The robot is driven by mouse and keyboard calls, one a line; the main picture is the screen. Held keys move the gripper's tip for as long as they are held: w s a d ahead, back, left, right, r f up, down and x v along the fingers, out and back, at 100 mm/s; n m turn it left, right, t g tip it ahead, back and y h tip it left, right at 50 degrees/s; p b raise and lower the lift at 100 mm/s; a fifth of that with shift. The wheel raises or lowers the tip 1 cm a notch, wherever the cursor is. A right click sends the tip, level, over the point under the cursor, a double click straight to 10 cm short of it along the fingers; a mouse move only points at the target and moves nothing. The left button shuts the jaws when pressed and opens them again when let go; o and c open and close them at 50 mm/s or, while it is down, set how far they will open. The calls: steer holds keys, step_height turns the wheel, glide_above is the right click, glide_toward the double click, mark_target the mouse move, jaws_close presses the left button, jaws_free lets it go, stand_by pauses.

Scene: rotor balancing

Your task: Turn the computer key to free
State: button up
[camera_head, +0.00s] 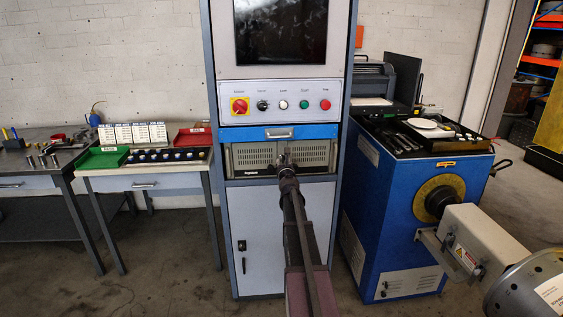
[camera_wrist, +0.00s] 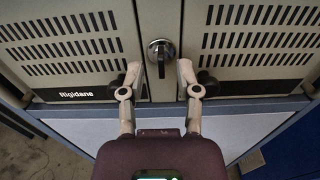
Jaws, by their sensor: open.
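The computer key (camera_wrist: 161,57) sits in a round silver lock on the computer's front panel, between two vented sections, in the wrist view. Its handle points downward. The beige computer (camera_head: 250,158), marked Rigidane, is set in the cabinet in the head view, where my gripper largely hides the key. My gripper (camera_wrist: 160,73) is open and empty, with one fingertip on each side of the key and slightly below the lock. It also shows in the head view (camera_head: 287,167), in front of the panel. Whether a fingertip touches the key I cannot tell.
Above the computer are a blue drawer (camera_head: 315,132) and a control panel with a red-yellow switch (camera_head: 239,106) and several buttons. A blue machine (camera_head: 393,215) stands close on the right. A small table (camera_head: 145,181) with trays stands on the left.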

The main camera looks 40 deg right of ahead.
steer(key=shift+x, duration=1.1)
